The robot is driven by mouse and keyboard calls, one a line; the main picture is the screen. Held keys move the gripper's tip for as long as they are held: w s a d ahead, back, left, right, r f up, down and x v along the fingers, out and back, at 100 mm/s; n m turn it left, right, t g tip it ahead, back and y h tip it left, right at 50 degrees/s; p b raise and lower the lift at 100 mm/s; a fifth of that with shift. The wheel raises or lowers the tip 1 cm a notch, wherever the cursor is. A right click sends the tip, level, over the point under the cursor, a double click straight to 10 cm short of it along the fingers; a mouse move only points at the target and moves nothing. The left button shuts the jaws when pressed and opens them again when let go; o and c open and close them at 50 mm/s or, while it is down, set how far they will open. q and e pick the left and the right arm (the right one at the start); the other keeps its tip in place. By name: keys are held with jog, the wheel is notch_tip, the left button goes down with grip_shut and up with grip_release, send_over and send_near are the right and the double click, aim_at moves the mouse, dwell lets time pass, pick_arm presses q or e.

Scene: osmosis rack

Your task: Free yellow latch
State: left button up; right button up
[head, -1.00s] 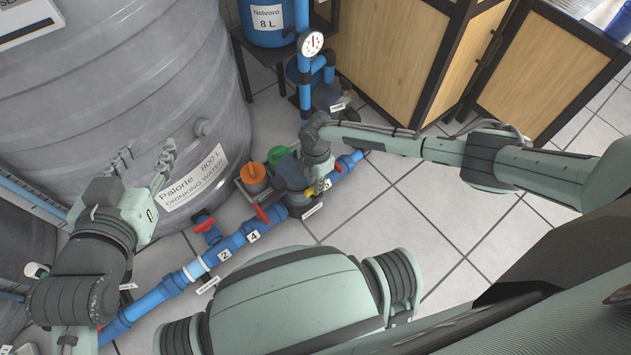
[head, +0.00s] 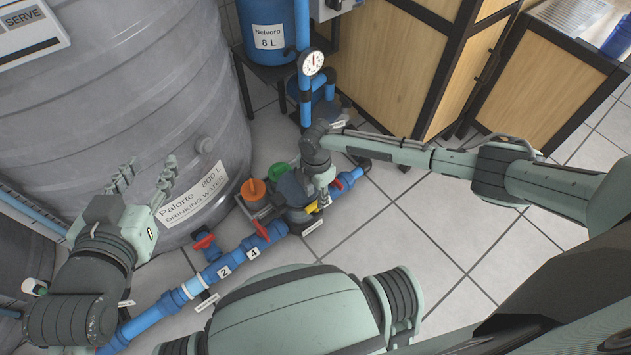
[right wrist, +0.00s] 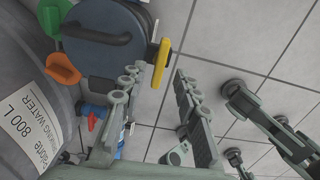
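The yellow latch (head: 311,204) sits on the side of the dark round housing (head: 291,187) in the pipe line, partly hidden in the head view. In the right wrist view the latch (right wrist: 160,63) is an upright yellow bar beside the blue-grey lid (right wrist: 104,38) with its black handle. My right gripper (right wrist: 162,80) is open. Its fingertips lie just short of the latch, which appears near the left finger; I cannot tell whether they touch. My left gripper (head: 147,173) is open and empty in front of the big grey tank.
An orange cap (head: 253,189) and a green cap (head: 281,171) stand beside the housing. Red valve handles (head: 262,230) stick up from the blue pipe (head: 200,281). The grey tank (head: 100,90) blocks the left. Tiled floor (head: 400,235) is clear on the right.

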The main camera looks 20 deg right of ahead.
aim_at(316, 203)
notch_tip(316, 203, up, 9)
jog(key=shift+f, duration=0.15)
dwell(0.6)
